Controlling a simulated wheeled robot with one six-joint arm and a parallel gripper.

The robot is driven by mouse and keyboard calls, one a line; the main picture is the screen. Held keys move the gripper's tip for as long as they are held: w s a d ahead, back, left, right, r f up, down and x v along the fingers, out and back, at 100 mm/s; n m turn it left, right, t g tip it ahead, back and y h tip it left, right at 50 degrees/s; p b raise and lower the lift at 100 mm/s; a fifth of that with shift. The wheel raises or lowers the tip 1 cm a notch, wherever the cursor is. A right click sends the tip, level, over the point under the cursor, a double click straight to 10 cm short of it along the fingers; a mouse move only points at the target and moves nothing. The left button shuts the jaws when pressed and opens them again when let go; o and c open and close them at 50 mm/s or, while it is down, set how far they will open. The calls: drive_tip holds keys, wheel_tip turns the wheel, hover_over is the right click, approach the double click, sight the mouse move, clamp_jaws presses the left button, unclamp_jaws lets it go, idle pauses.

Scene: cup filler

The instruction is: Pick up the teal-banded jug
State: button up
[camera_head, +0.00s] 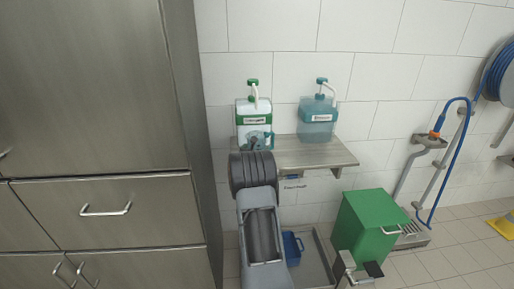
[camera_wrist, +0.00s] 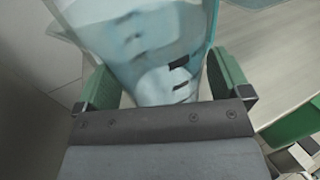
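A clear jug with a teal band (camera_wrist: 150,50) fills the upper middle of the wrist view, between the two green fingers of my gripper (camera_wrist: 165,80). The fingers stand wide apart, one on each side of it. The jug narrows toward the palm, with small gaps there; I cannot tell whether the fingertips press on it. Dark marks show on its side. In the head view my gripper (camera_head: 256,142) is at the front left of the wall shelf (camera_head: 315,153). The teal-banded jug (camera_head: 268,135) shows only in small part there, largely hidden by my gripper.
A white pump container with green trim (camera_head: 243,112) stands close behind the jug; a blue-teal one (camera_head: 318,112) stands to its right. A tall cabinet (camera_head: 95,90) is at the left. Below are a blue container (camera_head: 291,247) and a green bin (camera_head: 365,228).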

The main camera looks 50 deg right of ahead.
drive_tip(key=c, duration=0.7)
drive_tip(key=shift+r, duration=0.1)
drive_tip(key=shift+c, duration=0.2)
